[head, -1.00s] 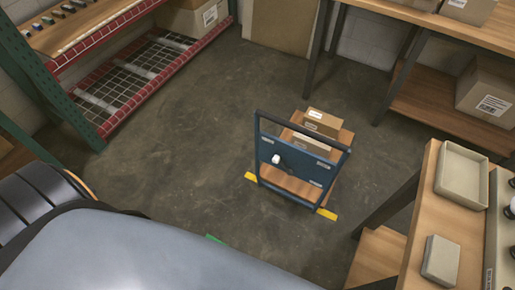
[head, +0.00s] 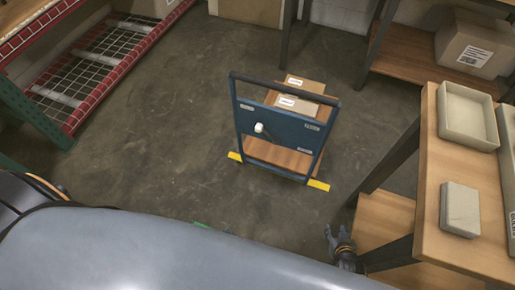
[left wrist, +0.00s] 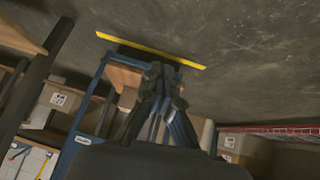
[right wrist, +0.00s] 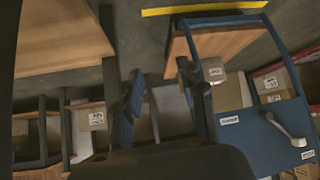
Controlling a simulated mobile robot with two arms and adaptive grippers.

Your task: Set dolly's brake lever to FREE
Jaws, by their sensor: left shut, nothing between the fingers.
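The blue dolly (head: 290,130) stands on the floor with its upright panel facing me. Its pale brake lever (head: 259,128) sticks out from the panel's left part; small labels are on the panel, too small to read. In the right wrist view the lever (right wrist: 288,129) shows at the right, near a label at the panel's edge. My right gripper (head: 338,243) is open and empty, low and to the right of the dolly; its spread fingers show in the right wrist view (right wrist: 160,80). My left gripper (left wrist: 165,78) is shut and empty, with the dolly's blue frame beyond it.
Boxes (head: 304,86) ride on the dolly. Yellow floor marks (head: 318,185) lie by it. A wooden table (head: 430,190) with a tray (head: 467,115) stands close on the right. A red-edged rack (head: 90,90) is at the left. The floor between is clear.

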